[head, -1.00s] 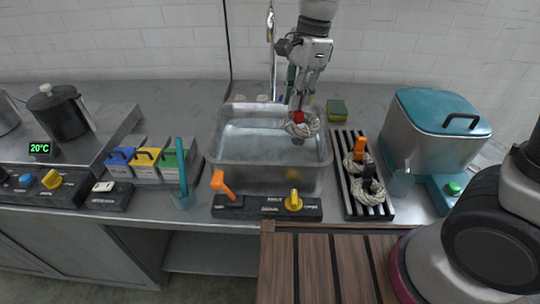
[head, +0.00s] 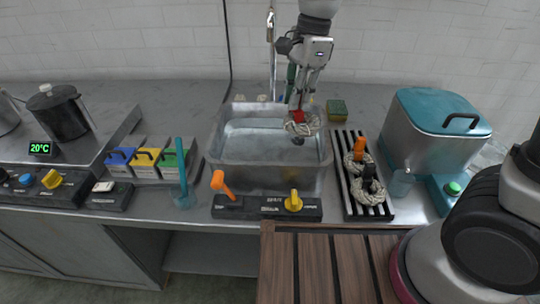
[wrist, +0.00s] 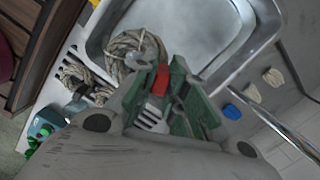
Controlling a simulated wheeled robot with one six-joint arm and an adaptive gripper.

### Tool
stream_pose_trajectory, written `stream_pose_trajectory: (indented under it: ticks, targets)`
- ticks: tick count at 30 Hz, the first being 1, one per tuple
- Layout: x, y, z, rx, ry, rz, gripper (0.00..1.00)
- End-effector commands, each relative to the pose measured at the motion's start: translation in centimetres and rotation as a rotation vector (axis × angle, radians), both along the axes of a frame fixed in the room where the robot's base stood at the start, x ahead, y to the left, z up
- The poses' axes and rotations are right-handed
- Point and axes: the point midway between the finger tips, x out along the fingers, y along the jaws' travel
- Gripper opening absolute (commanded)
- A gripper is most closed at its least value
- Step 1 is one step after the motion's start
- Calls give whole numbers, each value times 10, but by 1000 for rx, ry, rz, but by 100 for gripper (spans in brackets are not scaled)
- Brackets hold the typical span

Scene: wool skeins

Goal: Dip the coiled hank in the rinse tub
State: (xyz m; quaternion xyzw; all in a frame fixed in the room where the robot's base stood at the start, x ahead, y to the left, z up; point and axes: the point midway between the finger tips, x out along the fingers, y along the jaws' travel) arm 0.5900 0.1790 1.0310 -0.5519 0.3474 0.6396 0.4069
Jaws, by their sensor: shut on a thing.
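My gripper (head: 299,108) is shut on the red tag of the coiled hank (head: 308,126), a cream rope coil, at the right end of the rinse tub (head: 228,172). The hank hangs near the tub's right rim; I cannot tell whether it touches the water. The tub is a steel basin holding clear water. In the wrist view the hank (wrist: 124,47) shows beyond the fingers (wrist: 168,95), next to the red tag (wrist: 160,80), with the tub (wrist: 205,30) to its right.
Two more hanks, with an orange tag (head: 361,145) and a black tag (head: 369,172), lie on a slatted rack (head: 350,208) right of the tub. A teal-lidded steel box (head: 440,115) stands further right. A faucet (head: 271,40) rises behind the tub. An orange lever (head: 222,184) and yellow knob (head: 293,201) are in front.

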Motion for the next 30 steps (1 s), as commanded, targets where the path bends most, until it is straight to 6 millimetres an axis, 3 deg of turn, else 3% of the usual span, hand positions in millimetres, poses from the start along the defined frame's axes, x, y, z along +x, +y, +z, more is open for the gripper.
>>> stream_pose_trajectory:
  ticks: [7,16,30]
  targets:
    - [0,0,5,2,-1,0,0]
    - [0,0,29,2,-1,1,0]
    - [0,0,30,0,0,0,0]
